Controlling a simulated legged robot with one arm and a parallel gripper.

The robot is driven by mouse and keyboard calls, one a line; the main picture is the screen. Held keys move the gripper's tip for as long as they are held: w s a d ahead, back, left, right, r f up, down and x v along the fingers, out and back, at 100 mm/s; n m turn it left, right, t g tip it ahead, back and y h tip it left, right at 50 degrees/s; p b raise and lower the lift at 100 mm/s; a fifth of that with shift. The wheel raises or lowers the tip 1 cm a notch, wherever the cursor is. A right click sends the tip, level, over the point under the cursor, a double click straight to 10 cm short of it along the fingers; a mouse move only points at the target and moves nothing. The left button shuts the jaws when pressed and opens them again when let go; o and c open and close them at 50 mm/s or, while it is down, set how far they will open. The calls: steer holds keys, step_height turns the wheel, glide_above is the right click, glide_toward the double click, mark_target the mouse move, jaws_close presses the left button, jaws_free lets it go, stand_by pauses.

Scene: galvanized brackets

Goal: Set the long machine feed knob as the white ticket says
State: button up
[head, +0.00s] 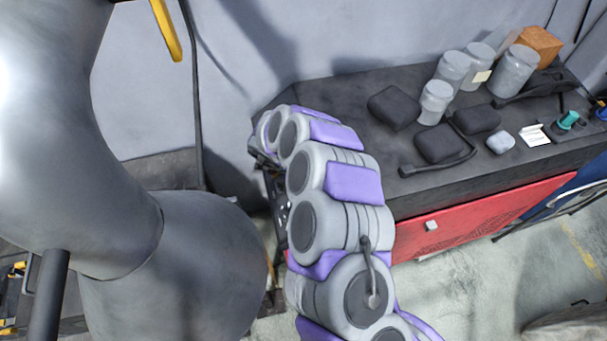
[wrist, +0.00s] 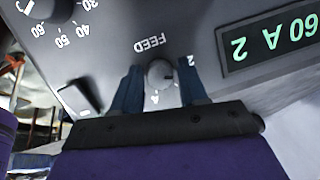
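The feed knob (wrist: 161,75) is a small round light-grey knob on a grey panel in the wrist view. The word FEED appears upside down above it, and a 4 shows just below it. My gripper (wrist: 161,72) has one finger on each side of the knob. The fingers are very close to it; I cannot tell whether they touch. The knob's pointer is not clear, and part of its scale is hidden by the fingers. In the head view, a white ticket (head: 535,134) lies on the dark bench at the right; its writing is too small to read.
A lit display (wrist: 268,44) reading "60 A 2" is right of the knob. Another dial (wrist: 48,10) with numbers is at upper left, above a dark switch (wrist: 80,97). Jars (head: 514,70), dark pouches (head: 395,107) and a teal-topped item (head: 568,120) stand on the bench (head: 330,100).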

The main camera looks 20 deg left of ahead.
steer(key=shift+o, duration=1.3)
steer(key=shift+a, duration=0.2)
steer(key=shift+w, duration=0.1)
steer(key=shift+d, duration=0.15)
steer(key=shift+r, duration=0.3)
steer(key=b+v, duration=0.1)
steer(key=v, duration=1.5)
steer(key=shift+a+r, duration=0.25)
steer(key=shift+a, duration=0.15)
steer(key=shift+a, duration=0.1)
